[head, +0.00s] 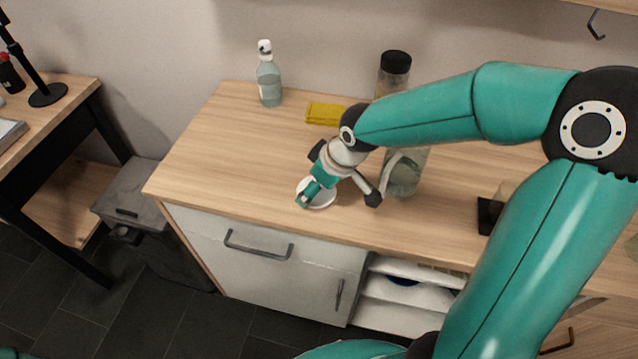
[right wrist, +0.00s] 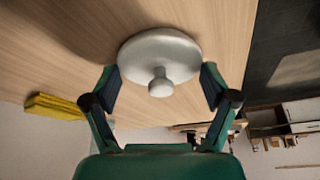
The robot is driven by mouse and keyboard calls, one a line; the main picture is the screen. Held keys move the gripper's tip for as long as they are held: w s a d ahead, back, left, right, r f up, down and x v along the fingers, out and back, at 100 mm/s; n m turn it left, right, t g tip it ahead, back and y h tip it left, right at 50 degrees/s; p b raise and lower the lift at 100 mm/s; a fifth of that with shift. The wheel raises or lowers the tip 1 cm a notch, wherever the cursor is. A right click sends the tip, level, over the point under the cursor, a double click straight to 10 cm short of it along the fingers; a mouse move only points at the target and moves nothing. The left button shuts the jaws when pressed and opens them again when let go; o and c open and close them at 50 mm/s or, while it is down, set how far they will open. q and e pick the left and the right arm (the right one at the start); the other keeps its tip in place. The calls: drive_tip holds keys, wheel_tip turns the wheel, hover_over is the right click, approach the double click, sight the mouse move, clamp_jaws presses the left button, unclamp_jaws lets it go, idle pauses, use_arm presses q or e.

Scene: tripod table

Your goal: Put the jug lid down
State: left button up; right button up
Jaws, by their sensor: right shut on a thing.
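The jug lid (head: 322,199) is a round white disc over the front part of the wooden counter, left of the glass jug (head: 404,176). In the right wrist view the lid (right wrist: 160,50) shows its round knob facing the camera. The jug is partly hidden behind my right arm. My left gripper is not in view.
A tall black-capped container (head: 394,68) stands behind my arm. The counter left of the lid is clear. Its front edge is close to the lid.

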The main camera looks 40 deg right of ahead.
drive_tip(key=o, duration=0.7)
drive_tip(key=shift+o, duration=0.2)
drive_tip(key=p+v, duration=0.1)
drive_tip(key=v, duration=1.1)
